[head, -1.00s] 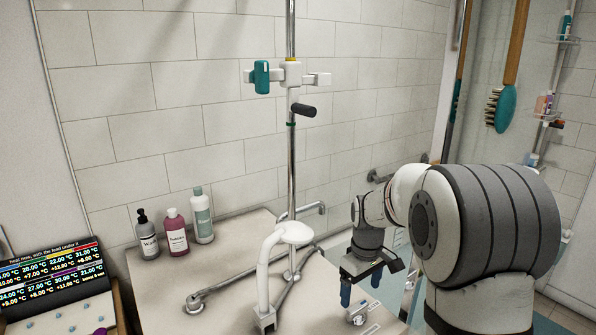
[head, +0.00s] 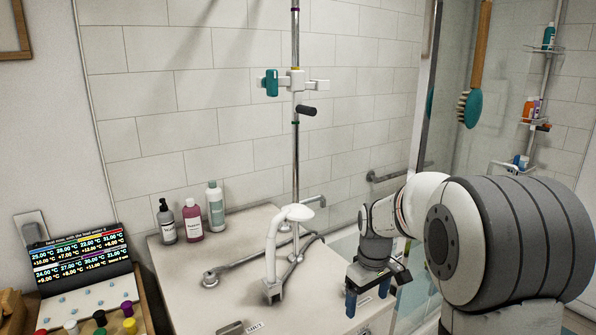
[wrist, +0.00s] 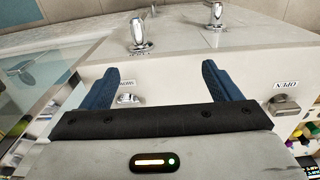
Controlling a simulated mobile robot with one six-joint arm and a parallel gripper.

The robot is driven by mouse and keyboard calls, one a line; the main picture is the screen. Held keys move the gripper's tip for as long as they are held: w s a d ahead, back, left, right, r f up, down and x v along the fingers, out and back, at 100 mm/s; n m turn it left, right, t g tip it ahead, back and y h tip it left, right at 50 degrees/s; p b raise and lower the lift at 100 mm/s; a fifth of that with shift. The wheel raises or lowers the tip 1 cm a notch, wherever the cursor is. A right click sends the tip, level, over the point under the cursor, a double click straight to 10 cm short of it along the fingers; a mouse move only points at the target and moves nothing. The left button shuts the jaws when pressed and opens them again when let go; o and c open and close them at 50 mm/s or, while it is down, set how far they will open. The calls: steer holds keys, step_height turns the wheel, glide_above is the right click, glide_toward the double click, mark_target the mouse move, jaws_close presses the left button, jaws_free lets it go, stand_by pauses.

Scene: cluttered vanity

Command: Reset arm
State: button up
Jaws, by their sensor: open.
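My gripper (head: 367,299) hangs from the arm over the right front part of the pale counter (head: 190,288) in the head view. Its two blue fingers stand apart with nothing between them. In the wrist view, my gripper (wrist: 170,80) shows both fingers spread wide. Beyond the fingers is a white panel (wrist: 170,75) with chrome fittings. One chrome knob (wrist: 139,36) appears between the fingers, and another chrome fitting (wrist: 215,18) is near the right finger. The arm is bent at the right of the head view.
A white spout-like fixture (head: 273,255) and a steel pole (head: 296,130) stand mid-counter. Several bottles (head: 191,220) stand at the back left. A display (head: 80,260) and a tray with coloured caps (head: 95,310) are at far left. A glass shower panel (head: 425,120) is to the right.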

steer(key=s+r+m+t, duration=0.1)
steer(key=s+r+m, duration=0.1)
steer(key=s, duration=0.9)
steer(key=s+r+m+t, duration=0.1)
steer(key=s+r+m, duration=0.2)
steer(key=s, duration=0.8)
steer(key=shift+s+a+m+t, duration=0.3)
steer(key=shift+a+m, duration=0.1)
steer(key=shift+m, duration=0.3)
steer(key=shift+w, duration=0.1)
